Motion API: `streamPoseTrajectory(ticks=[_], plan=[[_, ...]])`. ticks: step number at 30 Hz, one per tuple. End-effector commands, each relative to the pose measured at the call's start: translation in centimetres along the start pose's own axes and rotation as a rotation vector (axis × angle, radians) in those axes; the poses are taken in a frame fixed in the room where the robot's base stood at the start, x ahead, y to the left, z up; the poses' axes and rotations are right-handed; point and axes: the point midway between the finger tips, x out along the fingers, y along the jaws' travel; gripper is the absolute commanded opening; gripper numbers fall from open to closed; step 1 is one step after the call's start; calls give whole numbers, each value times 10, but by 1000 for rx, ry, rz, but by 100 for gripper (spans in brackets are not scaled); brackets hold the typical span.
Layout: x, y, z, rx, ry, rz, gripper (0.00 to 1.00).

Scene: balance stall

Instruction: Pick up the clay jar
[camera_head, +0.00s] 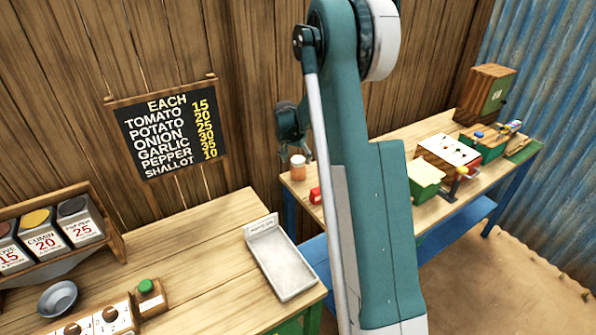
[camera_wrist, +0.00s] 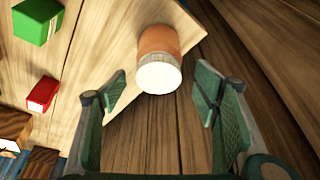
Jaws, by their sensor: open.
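The clay jar (camera_head: 298,167) is orange-brown with a pale lid and stands on the far wooden table, near its left end. In the wrist view the jar (camera_wrist: 158,42) shows its white lid toward me, at the upper middle. My gripper (camera_wrist: 160,92) is open, with one finger on each side of the view. The jar is ahead of the gap between the fingertips, and nothing is held. In the head view my gripper (camera_head: 294,146) is just above and beside the jar, partly hidden by my arm.
A small red box (camera_wrist: 42,94) and a green block (camera_wrist: 37,20) lie on the table left of the jar. A wooden plank wall (camera_head: 260,100) rises close behind. A grey tray (camera_head: 282,265) lies on the near counter.

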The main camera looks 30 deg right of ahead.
Motion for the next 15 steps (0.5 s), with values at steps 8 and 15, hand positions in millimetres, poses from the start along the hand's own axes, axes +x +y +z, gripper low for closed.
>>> streamPoseTrajectory(ticks=[8, 15], plan=[[1, 0, 0, -1, 0, 0, 60], [16, 0, 0, -1, 0, 0, 60]])
